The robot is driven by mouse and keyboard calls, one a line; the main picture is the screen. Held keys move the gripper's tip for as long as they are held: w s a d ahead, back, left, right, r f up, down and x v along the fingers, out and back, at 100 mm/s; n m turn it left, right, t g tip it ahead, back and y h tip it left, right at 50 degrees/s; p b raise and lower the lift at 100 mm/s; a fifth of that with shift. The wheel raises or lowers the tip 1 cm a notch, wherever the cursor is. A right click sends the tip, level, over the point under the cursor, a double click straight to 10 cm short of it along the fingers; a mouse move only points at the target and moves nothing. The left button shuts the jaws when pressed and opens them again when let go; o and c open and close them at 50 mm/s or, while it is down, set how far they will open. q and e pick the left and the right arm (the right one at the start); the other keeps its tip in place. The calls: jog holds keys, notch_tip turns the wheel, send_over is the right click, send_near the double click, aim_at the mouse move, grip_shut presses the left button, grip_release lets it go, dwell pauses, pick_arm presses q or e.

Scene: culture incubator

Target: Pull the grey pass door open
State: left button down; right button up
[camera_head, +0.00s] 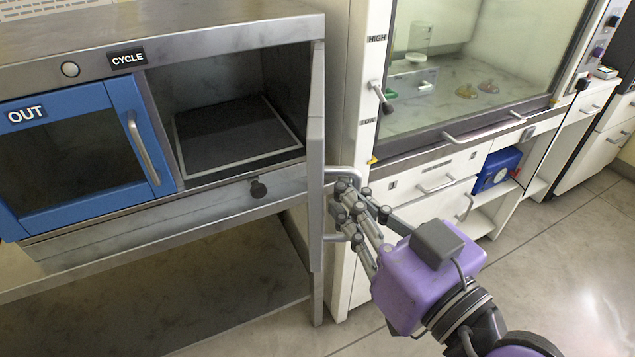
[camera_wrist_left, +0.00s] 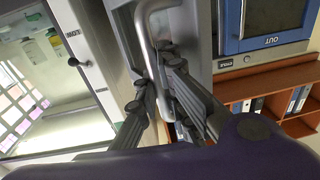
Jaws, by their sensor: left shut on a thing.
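The grey pass door (camera_head: 316,150) stands swung out from the right side of its opening and shows nearly edge-on in the head view. The opening beside it is uncovered, with a dark mat (camera_head: 235,140) on its floor. The door's metal bar handle (camera_head: 345,171) is on its right face; it also shows in the left wrist view (camera_wrist_left: 146,30), against the grey door panel (camera_wrist_left: 196,35). My left gripper (camera_head: 343,203), with a purple body, is shut on the handle; its fingers (camera_wrist_left: 160,82) cover part of the bar. My right gripper is not in view.
The blue OUT door (camera_head: 75,190) left of the opening is closed. A white fume hood (camera_head: 470,70) with drawers stands close to the right of the grey door. A blue box (camera_head: 497,168) sits under the hood. Open floor (camera_head: 560,260) lies at the right.

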pick_arm(q)
jog(key=shift+d+f, duration=0.25)
jog(key=shift+f, duration=0.05)
jog(key=c, duration=2.2)
grip_release()
jog(key=o, duration=0.4)
jog(key=shift+s+d+r, duration=0.1)
jog(key=shift+s+r, duration=0.1)
jog(key=shift+s, duration=0.15)
jog(key=shift+c, duration=0.2)
jog(key=shift+w, duration=0.15)
jog(key=v, duration=1.2)
